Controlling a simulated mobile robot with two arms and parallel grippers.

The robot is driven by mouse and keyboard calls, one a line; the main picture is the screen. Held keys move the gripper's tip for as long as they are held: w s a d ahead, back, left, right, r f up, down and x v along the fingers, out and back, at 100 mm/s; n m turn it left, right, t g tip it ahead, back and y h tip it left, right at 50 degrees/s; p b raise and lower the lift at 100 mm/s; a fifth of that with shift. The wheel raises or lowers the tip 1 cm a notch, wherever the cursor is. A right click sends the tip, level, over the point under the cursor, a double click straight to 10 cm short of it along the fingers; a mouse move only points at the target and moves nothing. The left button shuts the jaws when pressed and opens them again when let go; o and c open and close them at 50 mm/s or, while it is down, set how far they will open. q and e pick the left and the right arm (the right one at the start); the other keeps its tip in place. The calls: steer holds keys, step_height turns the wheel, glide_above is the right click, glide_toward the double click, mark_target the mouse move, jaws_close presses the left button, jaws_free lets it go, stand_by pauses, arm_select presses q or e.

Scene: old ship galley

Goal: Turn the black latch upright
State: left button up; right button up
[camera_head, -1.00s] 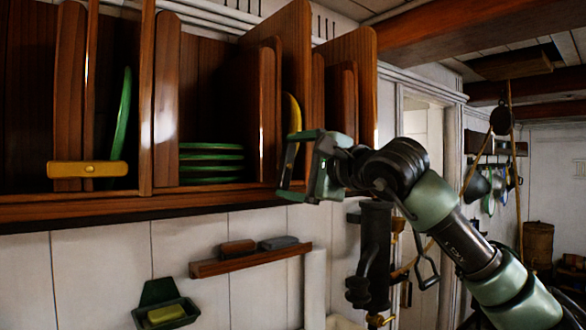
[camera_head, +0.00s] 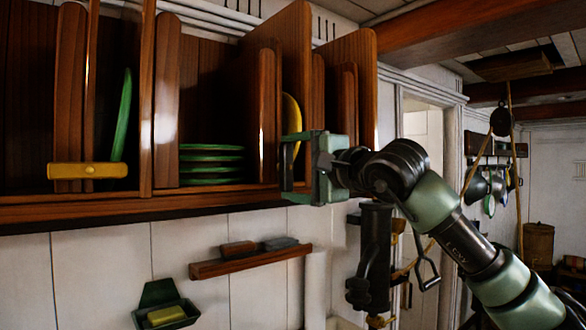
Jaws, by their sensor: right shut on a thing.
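My right gripper (camera_head: 288,168) is at the front of the cabinet, at the lower edge of the compartment with the yellow plate (camera_head: 292,120). It is shut on the black latch (camera_head: 286,166), which shows only as a dark, roughly upright strip at the gripper's tips. The green gripper body hides most of the latch, so its exact angle is hard to tell. My left gripper is not in view.
A yellow latch (camera_head: 87,171) lies level across the left compartment, in front of a green plate (camera_head: 121,115). Several green plates (camera_head: 211,164) are stacked in the middle compartment. Wooden dividers (camera_head: 267,115) stand close to my gripper. A small wall shelf (camera_head: 250,260) is below.

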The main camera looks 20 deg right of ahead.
steer(key=o, duration=1.1)
steer(key=shift+a+f, duration=0.1)
steer(key=shift+s+d+b, duration=0.2)
steer(key=shift+s+b, duration=0.2)
steer(key=shift+s, duration=0.1)
steer(key=b+v, duration=0.2)
steer(key=v, duration=0.4)
steer(key=shift+s+b, duration=0.4)
steer(key=shift+d, duration=0.1)
